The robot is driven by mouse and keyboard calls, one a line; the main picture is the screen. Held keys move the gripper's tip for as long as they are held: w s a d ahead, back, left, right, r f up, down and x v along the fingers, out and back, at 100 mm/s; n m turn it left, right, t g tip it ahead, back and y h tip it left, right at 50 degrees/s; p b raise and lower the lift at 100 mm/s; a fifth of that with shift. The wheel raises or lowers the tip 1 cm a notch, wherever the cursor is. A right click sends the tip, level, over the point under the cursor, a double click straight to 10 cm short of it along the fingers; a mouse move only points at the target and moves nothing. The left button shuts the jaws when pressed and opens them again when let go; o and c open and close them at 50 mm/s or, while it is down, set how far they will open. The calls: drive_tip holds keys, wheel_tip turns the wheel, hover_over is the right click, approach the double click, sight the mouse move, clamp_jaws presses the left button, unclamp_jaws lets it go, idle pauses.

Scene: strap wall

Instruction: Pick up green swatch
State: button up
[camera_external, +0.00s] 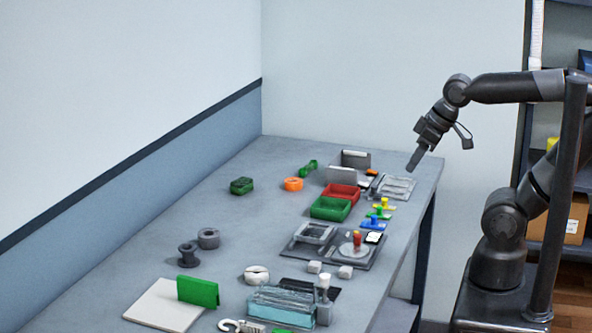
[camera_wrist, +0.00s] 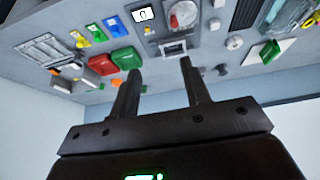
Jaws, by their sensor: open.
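The small flat green tile (camera_external: 379,214), which looks like the green swatch, lies between a yellow tile (camera_external: 384,204) and a blue tile (camera_external: 373,225) near the table's right edge. Each tile has a small raised knob. In the wrist view the green tile (camera_wrist: 98,34) is at the upper left, again between yellow and blue. My gripper (camera_external: 416,158) is above the table's far right part, well above and beyond the tiles. In the wrist view its two fingers (camera_wrist: 161,70) are apart, with nothing between them.
Red (camera_external: 341,192) and green (camera_external: 331,208) trays stand left of the tiles. A grey fixture (camera_external: 325,255) with a red-topped knob is nearer the camera. An upright green block (camera_external: 198,291) stands on a white board (camera_external: 160,307). The table's middle left is fairly clear.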

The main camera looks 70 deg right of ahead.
drive_tip(key=w+d+f+n+g, duration=0.1)
drive_tip(key=w+d+f, duration=0.2)
drive_tip(key=w+d, duration=0.15)
drive_tip(key=w+d+f+g, duration=0.1)
drive_tip(key=w+d+f, duration=0.1)
drive_tip(key=w+d, duration=0.25)
drive_tip(key=n+g, duration=0.1)
drive_tip(key=g, duration=0.1)
approach(380, 207)
drive_tip(key=f, duration=0.6)
drive_tip(key=w+f, duration=0.1)
drive_tip(key=f, duration=0.2)
drive_tip(key=shift+f, duration=0.1)
clamp_jaws()
